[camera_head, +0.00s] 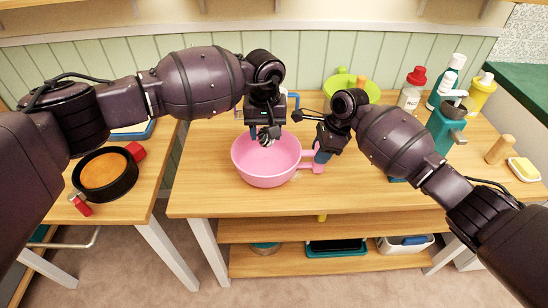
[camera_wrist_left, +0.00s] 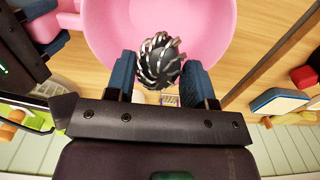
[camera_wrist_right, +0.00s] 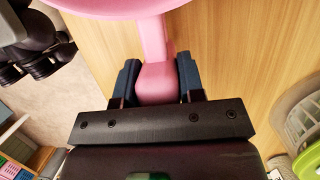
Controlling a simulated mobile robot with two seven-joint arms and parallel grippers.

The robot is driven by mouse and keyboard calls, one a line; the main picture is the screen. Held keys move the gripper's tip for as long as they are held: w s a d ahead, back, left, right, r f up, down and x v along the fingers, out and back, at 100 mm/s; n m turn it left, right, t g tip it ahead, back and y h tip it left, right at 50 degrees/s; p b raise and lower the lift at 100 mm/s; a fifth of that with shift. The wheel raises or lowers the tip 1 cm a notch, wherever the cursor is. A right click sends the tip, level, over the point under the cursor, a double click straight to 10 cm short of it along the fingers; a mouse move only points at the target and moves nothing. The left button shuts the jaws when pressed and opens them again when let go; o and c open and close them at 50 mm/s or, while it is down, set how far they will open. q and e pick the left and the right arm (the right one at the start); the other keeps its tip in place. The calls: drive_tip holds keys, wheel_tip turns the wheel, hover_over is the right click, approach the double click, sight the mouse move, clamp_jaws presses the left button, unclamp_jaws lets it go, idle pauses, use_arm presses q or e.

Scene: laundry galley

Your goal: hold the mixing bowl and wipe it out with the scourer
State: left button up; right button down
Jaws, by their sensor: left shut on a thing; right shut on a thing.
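The pink mixing bowl (camera_head: 262,172) stands on the wooden worktop, its handle (camera_head: 314,168) pointing right. My right gripper (camera_head: 323,153) is shut on that handle, which shows between its fingers in the right wrist view (camera_wrist_right: 157,84). My left gripper (camera_head: 266,128) is shut on the scourer, a dark and silver metal coil (camera_wrist_left: 160,58). In the head view the scourer (camera_head: 269,136) appears over the far inner part of the bowl. I cannot tell whether it touches the bowl. The bowl's interior looks empty where it shows.
A teal dispenser (camera_head: 447,127), a red-capped bottle (camera_head: 411,90) and a yellow bottle (camera_head: 480,93) stand at the back right. A green colander-like bowl (camera_head: 345,82) is behind my right gripper. A round black pan (camera_head: 104,174) lies on the left table. The worktop's front is clear.

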drive_tip(key=shift+f, duration=0.15)
idle(0.8)
drive_tip(key=c, duration=0.6)
unclamp_jaws()
drive_tip(key=shift+c, duration=0.2)
drive_tip(key=v, duration=0.7)
drive_tip(key=shift+r, duration=0.2)
drive_tip(key=shift+d, duration=0.1)
drive_tip(key=v, duration=1.2)
